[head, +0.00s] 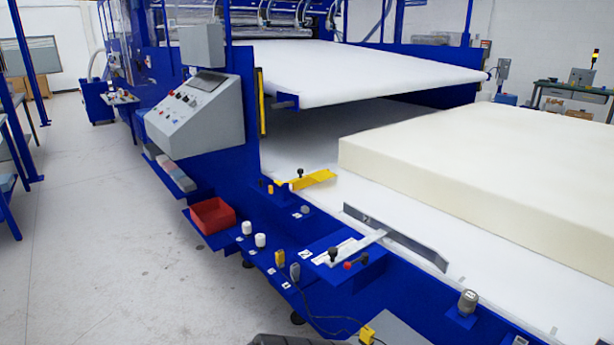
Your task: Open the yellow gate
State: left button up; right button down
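A yellow gate (313,180), a short flat bar, lies at the near edge of the white bed, at the foot of the blue side frame. A small black knob stands up near its middle. Its left end meets a small mount on the blue rail; its right end reaches over the white bed. I cannot tell how it is hinged. Neither of my grippers shows in the head view. A dark shape at the bottom edge may be part of me.
A cream foam block (480,165) lies on the white bed (300,140). A grey metal plate with a handle (333,254) sits nearer on the blue rail. A red bin (212,215), grey control panel (197,112) and white cylinders line the rail. The floor at left is clear.

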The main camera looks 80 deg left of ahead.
aim_at(301, 182)
jog(key=u, duration=2.6)
jog(key=i+j+z, duration=0.15)
jog(key=z, duration=0.2)
jog(key=i+j+z, duration=0.15)
jog(key=z, duration=0.2)
jog(key=i+j+z, duration=0.1)
jog(key=j+z, duration=0.25)
